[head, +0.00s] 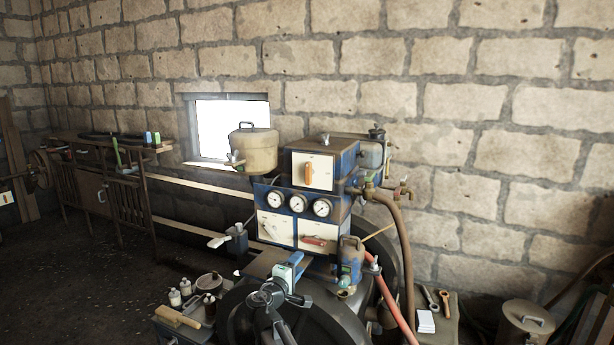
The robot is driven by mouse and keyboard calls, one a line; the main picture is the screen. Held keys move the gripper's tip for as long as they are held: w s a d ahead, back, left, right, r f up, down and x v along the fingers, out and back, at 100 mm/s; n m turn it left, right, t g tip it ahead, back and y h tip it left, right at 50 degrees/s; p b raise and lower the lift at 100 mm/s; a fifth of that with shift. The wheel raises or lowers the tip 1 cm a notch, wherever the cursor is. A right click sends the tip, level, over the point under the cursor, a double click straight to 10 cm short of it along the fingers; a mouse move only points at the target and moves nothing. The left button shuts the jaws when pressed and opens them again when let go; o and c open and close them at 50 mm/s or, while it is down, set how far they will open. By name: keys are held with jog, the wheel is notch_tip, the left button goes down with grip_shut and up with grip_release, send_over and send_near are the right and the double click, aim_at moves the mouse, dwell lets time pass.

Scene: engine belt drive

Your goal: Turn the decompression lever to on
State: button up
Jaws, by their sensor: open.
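The engine's blue control block (342,165) stands right of centre in the head view. Its upper pale panel carries an upright orange lever (309,172). The lower right panel carries a red lever (315,241) lying nearly level, and the lower left panel has a small slanted lever (267,229). The labels are too small to read, so I cannot tell which lever is the decompression one or its marked position. My gripper (292,264) is in front of and below the lower panels, apart from the levers as far as shows. It is open and seems empty; its fingertips are hard to make out.
Three round gauges (298,203) sit between the panels. A beige tank (253,150) stands behind left, and a red hose (390,305) runs down at right. Small bottles (186,288) stand on a low tray. Wrenches (437,299) and a metal can (523,325) are at right.

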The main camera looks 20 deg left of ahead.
jog(key=m+t, duration=0.1)
jog(key=m, duration=0.1)
send_near(307, 172)
jog(key=s+d+f, duration=0.2)
jog(key=s+f, duration=0.2)
jog(key=s, duration=0.2)
notch_tip(307, 172, up, 6)
jog(key=a+n, duration=0.1)
jog(key=n, duration=0.4)
jog(key=w+n, duration=1)
jog(key=w+a+f+n+g, duration=0.1)
jog(key=w+n, duration=0.4)
jog(key=shift+w+f, duration=0.1)
jog(key=shift+w, duration=0.1)
jog(key=shift+c, duration=0.4)
